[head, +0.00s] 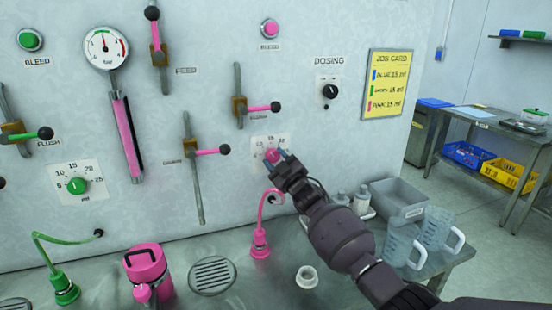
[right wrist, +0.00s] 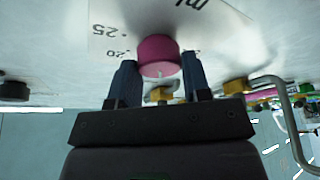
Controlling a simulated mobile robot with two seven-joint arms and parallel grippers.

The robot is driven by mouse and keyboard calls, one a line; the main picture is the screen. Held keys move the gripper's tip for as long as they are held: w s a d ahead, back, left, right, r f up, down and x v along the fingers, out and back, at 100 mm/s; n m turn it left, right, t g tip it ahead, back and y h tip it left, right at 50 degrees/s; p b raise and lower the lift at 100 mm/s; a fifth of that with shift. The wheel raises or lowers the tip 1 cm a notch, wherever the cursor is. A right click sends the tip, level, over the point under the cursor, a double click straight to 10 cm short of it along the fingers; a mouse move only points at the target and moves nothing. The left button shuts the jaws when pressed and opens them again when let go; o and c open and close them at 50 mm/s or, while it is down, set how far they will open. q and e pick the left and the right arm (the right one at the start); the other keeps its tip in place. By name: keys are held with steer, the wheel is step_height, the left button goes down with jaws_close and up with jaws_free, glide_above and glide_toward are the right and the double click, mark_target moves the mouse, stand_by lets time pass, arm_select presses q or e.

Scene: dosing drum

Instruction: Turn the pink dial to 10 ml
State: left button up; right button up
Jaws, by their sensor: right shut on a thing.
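The gripper partly covers the scale, and I cannot tell which number the dial points to. My left gripper is not in view.
A green dial (head: 77,186) and a black DOSING knob (head: 330,91) are on the same panel. Measuring jugs (head: 405,243) stand at right. A yellow job card (head: 387,84) hangs upper right.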

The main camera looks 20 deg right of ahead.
steer(key=n+g+p, duration=0.1)
steer(key=n, duration=0.2)
steer(key=shift+r+y, duration=0.1)
steer(key=shift+y, duration=0.3)
steer(key=shift+n, duration=0.4)
steer(key=shift+g+y, duration=0.3)
steer(key=o, duration=0.8)
steer(key=shift+o, duration=0.7)
